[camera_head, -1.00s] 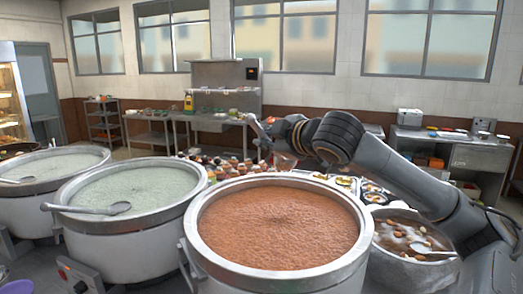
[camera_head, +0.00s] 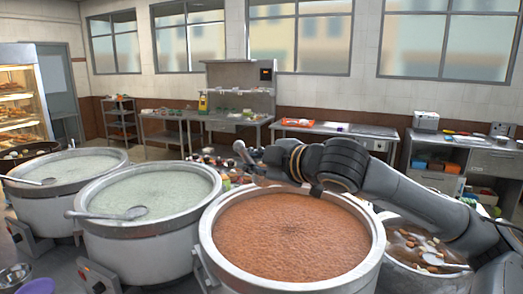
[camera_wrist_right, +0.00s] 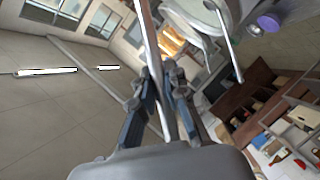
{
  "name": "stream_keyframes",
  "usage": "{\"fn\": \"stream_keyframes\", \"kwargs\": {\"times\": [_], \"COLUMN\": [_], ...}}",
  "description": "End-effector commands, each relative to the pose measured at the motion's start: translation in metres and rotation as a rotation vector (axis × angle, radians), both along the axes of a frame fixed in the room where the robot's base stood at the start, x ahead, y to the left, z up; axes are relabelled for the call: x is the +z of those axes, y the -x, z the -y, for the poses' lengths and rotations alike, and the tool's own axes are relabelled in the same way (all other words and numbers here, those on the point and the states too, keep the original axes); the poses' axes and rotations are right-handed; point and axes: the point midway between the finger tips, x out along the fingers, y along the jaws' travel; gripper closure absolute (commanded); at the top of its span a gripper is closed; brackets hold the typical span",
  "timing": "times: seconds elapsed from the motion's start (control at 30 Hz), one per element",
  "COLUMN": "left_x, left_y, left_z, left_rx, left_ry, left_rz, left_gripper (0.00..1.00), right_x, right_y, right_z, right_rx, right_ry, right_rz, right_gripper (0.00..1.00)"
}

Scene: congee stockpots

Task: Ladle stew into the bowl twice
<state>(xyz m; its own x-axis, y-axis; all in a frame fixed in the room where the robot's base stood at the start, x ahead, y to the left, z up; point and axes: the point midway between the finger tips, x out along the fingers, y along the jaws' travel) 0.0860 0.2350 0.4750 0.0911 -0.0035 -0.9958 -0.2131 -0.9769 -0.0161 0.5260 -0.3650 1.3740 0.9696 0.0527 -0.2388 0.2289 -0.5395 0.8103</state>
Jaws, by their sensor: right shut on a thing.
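My right gripper (camera_head: 262,158) is above the far rim of the large pot of orange-brown stew (camera_head: 288,235). It is shut on a thin metal handle (camera_head: 240,150), probably a ladle's. In the right wrist view the handle (camera_wrist_right: 149,40) runs between the fingers (camera_wrist_right: 160,95); its scoop cannot be made out. A smaller pot of chunky brown stew (camera_head: 408,240) stands at the right, partly behind my arm. A purple bowl (camera_head: 38,287) and a metal bowl (camera_head: 14,274) are cut off at the lower left. My left gripper is not in view.
Two pots of pale congee (camera_head: 150,194) (camera_head: 68,168) stand to the left, each with a ladle across its rim. Crowded small items (camera_head: 225,165) lie behind the stew pot. Steel tables (camera_head: 190,118) and a lit food cabinet (camera_head: 18,100) stand farther back.

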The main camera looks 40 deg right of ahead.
Motion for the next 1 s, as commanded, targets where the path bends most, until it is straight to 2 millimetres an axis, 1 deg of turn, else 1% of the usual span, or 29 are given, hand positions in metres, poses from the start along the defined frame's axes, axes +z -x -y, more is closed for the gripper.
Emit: {"fn": "stream_keyframes", "kwargs": {"times": [0.03, 0.4, 0.7, 1.0], "left_x": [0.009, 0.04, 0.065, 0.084], "left_y": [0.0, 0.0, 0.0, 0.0], "left_z": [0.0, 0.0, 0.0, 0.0], "left_rx": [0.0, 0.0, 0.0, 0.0], "left_ry": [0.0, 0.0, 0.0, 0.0], "left_rz": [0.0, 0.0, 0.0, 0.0], "left_gripper": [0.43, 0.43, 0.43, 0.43], "right_x": [0.006, 0.006, 0.006, 0.006], "right_y": [0.0, 0.002, 0.003, 0.004], "right_z": [-0.006, -0.047, -0.081, -0.114], "right_rx": [0.017, 0.13, 0.223, 0.314], "right_ry": [0.002, 0.004, 0.004, 0.007], "right_rz": [0.003, 0.001, 0.001, 0.0], "right_gripper": [1.0, 1.0, 1.0, 1.0]}}
